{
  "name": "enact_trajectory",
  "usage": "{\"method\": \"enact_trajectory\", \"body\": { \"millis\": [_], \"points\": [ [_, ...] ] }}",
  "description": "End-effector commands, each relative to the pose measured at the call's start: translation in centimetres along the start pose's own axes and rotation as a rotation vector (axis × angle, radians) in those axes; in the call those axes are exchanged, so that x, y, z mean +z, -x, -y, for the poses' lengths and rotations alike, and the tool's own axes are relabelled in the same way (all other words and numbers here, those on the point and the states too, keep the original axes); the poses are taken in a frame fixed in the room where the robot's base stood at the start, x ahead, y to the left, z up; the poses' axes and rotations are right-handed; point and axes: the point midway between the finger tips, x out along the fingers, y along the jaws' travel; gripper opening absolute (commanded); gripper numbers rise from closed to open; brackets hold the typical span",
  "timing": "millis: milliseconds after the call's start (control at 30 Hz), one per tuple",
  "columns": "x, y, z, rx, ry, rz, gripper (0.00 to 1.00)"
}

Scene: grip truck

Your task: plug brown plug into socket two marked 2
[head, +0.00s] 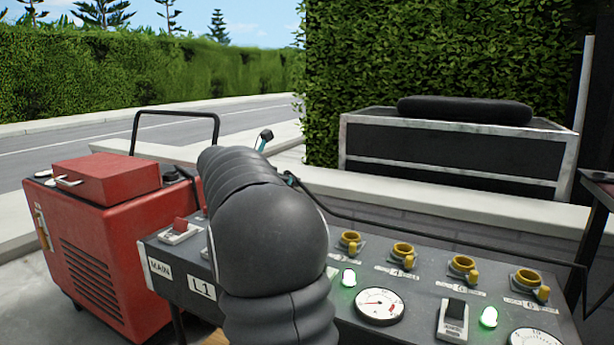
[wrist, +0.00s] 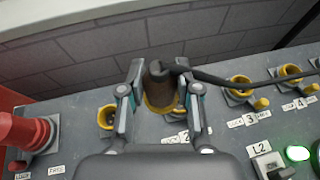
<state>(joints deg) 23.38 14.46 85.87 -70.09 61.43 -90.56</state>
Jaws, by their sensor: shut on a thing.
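In the wrist view my gripper (wrist: 163,80) is shut on the brown plug (wrist: 160,88), one finger on each side. A black cable runs from the plug's top to the right. The plug stands over a socket with a yellow ring (wrist: 152,108); a label partly hidden by my gripper, seeming to read 2 (wrist: 172,138), lies just below it. The ring shows around the plug's lower end, but I cannot tell how deep the plug sits. In the head view my arm hides the plug and this socket.
The grey panel (head: 400,290) carries more yellow sockets: one left of the plug (wrist: 106,118), and socket 3 (wrist: 238,86) and socket 4 (wrist: 290,73) to its right. A red switch (wrist: 28,130) rises at the panel's left. A red generator (head: 100,240) stands left of the panel.

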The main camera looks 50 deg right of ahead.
Motion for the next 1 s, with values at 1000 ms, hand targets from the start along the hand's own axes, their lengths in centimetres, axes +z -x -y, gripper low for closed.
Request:
{"method": "enact_trajectory", "body": {
  "millis": [1000],
  "points": [
    [-2.0, -4.0, 3.0, -0.038, -0.017, 0.0, 0.0]
  ]
}}
